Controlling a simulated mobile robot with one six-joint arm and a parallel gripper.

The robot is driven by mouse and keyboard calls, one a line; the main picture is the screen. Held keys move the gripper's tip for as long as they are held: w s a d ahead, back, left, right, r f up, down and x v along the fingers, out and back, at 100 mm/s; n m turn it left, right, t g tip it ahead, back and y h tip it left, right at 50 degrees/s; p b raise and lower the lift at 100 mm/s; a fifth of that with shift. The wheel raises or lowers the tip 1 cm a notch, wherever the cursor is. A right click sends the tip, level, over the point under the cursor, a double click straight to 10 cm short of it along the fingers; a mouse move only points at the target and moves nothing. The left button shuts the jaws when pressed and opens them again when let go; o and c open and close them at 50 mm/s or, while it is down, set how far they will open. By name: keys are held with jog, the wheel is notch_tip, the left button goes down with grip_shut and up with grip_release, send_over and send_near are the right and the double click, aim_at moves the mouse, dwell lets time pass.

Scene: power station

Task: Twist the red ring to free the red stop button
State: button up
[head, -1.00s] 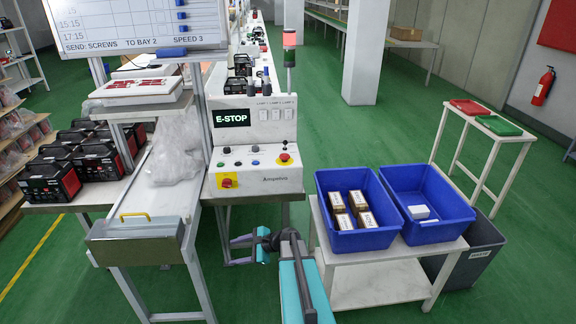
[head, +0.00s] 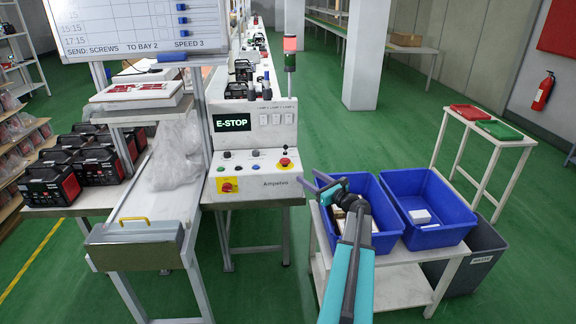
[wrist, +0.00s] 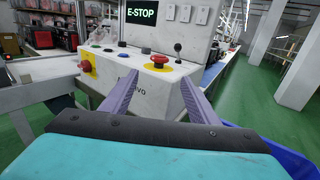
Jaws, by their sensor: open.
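The red stop button (head: 284,162) sits on a yellow disc on the sloped top of the white control box, at its right end. In the wrist view the button (wrist: 160,60) shows ahead of the gripper, between and beyond the fingers. No separate ring can be told apart from the button.
The control box (head: 262,190) also has a red switch on a yellow plate (head: 228,186) and an E-STOP screen (head: 231,122). A red lamp tower (head: 290,50) rises behind the button. The left blue bin (head: 376,208) and right blue bin (head: 452,238) stand to the right.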

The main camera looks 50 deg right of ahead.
aim_at(288, 162)
jog(key=shift+w, duration=0.1)
jog(key=shift+w+d+p, duration=0.25)
jog(key=shift+w+p, duration=0.45)
jog(key=shift+w, duration=1.55)
jog(key=shift+w+d+p, duration=0.25)
jog(key=shift+w+p, duration=0.4)
jog(key=shift+w, duration=1.65)
jog(key=shift+w+d+p, duration=0.25)
jog(key=shift+w+p, duration=0.45)
jog(key=shift+w, duration=1.55)
jog(key=shift+c, duration=0.2)
jog(key=shift+a, duration=0.1)
jog(key=c, duration=1)
